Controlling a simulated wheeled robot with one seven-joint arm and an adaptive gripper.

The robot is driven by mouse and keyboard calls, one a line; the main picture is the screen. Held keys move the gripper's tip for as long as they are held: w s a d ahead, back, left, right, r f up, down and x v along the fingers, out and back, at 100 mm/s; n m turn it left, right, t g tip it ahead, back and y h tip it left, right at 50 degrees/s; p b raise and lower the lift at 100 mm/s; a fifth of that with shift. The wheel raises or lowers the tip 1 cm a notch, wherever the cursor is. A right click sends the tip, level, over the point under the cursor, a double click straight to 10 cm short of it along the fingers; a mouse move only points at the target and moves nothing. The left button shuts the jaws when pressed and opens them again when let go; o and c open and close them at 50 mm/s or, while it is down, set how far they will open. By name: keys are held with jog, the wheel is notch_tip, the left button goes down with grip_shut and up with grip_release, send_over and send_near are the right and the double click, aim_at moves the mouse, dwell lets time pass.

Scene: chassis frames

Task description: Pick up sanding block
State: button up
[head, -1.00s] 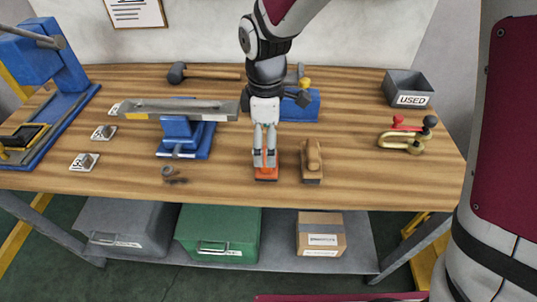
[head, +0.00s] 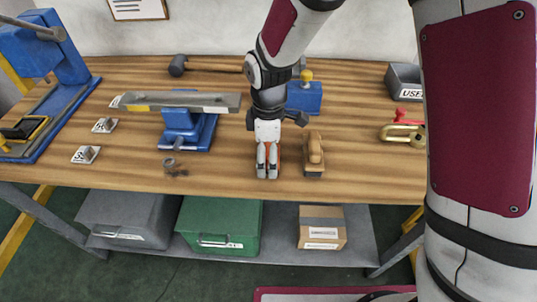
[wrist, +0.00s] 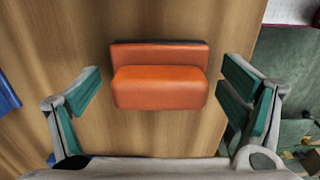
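An orange block with a raised grip and a thin dark edge, which looks like the sanding block (wrist: 160,88), lies on the wooden workbench. In the wrist view it sits centred between the two fingers of my gripper (wrist: 162,84), with clear gaps on both sides. The fingers are spread with teal pads and hold nothing. In the head view my gripper (head: 267,168) is over the block near the bench's front edge and hides nearly all of it. How high the fingertips are above the bench is hard to tell.
A wooden-handled tool (head: 314,155) lies close to the right of my gripper. A blue stand with a metal bar (head: 180,103) is to the left. Bare bench (head: 225,170) lies left of my gripper.

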aim_at(268, 148)
jog(key=c, duration=1.1)
jog(key=shift+r, duration=0.45)
notch_tip(268, 148, up, 3)
jog(key=shift+s, duration=0.15)
jog(key=s+a, duration=0.1)
jog(key=s, duration=0.4)
jog(key=s+a, duration=0.1)
jog(key=s, duration=0.4)
jog(key=s+a+r, duration=0.1)
jog(key=s, duration=0.4)
jog(key=shift+s+a, duration=0.1)
jog(key=shift+s, duration=0.1)
